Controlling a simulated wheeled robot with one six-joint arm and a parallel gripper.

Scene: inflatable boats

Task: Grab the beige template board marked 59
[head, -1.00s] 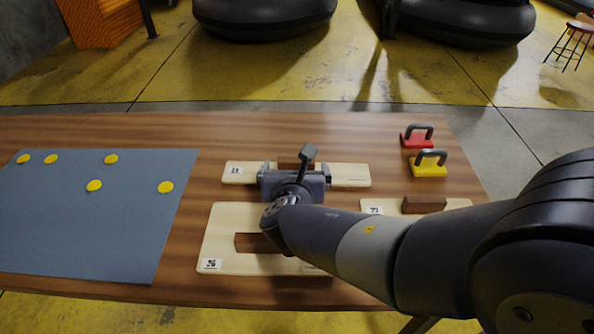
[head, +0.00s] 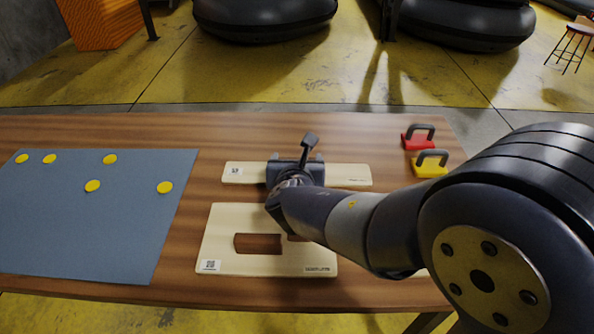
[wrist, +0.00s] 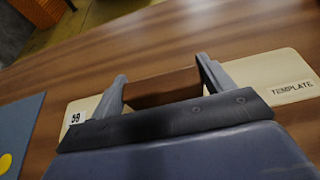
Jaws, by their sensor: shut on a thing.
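The beige template board (head: 345,175) lies at the back of the wooden table, long and narrow, with a small white label at its left end. In the wrist view the board (wrist: 265,72) shows the label 59 at left and the word TEMPLATE at right. A brown block handle (wrist: 160,88) stands up from its middle. My gripper (wrist: 163,82) has one finger at each end of this handle and is shut on it. In the head view my gripper (head: 296,172) hides the handle and the middle of the board. The board appears flat on the table.
A larger beige board (head: 220,225) with a brown handle (head: 258,243) lies just in front. Red (head: 416,140) and yellow (head: 430,169) handled blocks stand at right. A blue-grey sheet (head: 90,235) with several yellow discs covers the left. My arm crosses the right side.

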